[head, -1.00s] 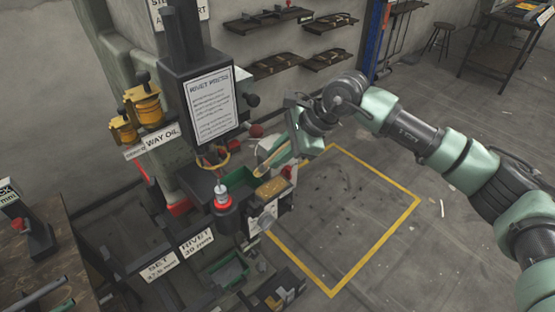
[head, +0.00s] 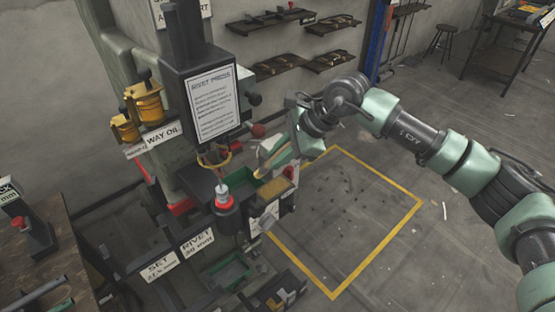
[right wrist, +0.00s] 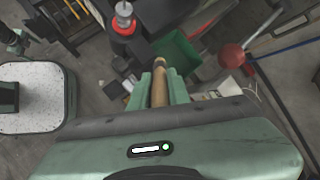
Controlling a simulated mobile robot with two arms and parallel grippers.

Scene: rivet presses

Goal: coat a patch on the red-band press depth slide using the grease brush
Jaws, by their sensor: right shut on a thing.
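The press (head: 207,98) stands at the centre left in the head view, with a printed notice on its dark head. A dark post with a red band (head: 223,197) stands at its front; the band also shows in the right wrist view (right wrist: 124,27). My right gripper (head: 280,150) is beside the press, above its green tray (head: 243,179). It is shut on the grease brush, whose wooden handle (right wrist: 159,92) lies between the fingers in the right wrist view. The bristles and the depth slide cannot be made out clearly. My left gripper is not in view.
Yellow oil cans (head: 146,103) stand on a WAY OIL shelf left of the press. A red ball-ended lever (right wrist: 232,55) is close to the right gripper. A brown-topped block (head: 290,172) sits beside the tray. The yellow-marked floor (head: 345,220) at right is open.

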